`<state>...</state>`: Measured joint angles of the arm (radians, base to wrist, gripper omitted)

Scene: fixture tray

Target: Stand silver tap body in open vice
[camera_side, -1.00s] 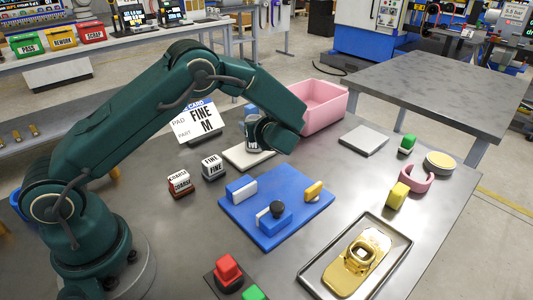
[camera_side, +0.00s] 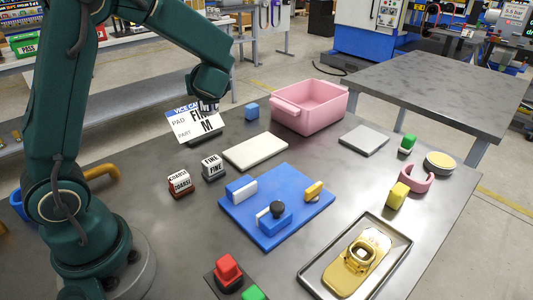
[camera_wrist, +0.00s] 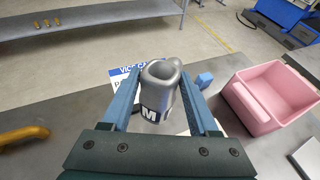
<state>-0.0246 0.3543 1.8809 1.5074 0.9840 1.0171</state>
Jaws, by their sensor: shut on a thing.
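The silver tap body (camera_wrist: 161,85) is upright between the two fingers of my gripper (camera_wrist: 160,100) in the wrist view, its round open mouth toward the camera. In the side view the tap body is mostly hidden by the gripper. The open vice (camera_side: 290,232) is a blue base with a white-faced jaw (camera_side: 241,190), a facing blue jaw with a black knob (camera_side: 277,208), and a yellow lever (camera_side: 314,190).
The card (camera_side: 183,128) reads FINE and M. COARSE (camera_side: 180,182) and FINE (camera_side: 213,166) blocks stand left of the vice. A bare cream plate (camera_side: 255,151), pink bin (camera_side: 325,118) and blue cube (camera_side: 251,112) lie behind. A tray (camera_side: 306,274) holds a gold part (camera_side: 345,275).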

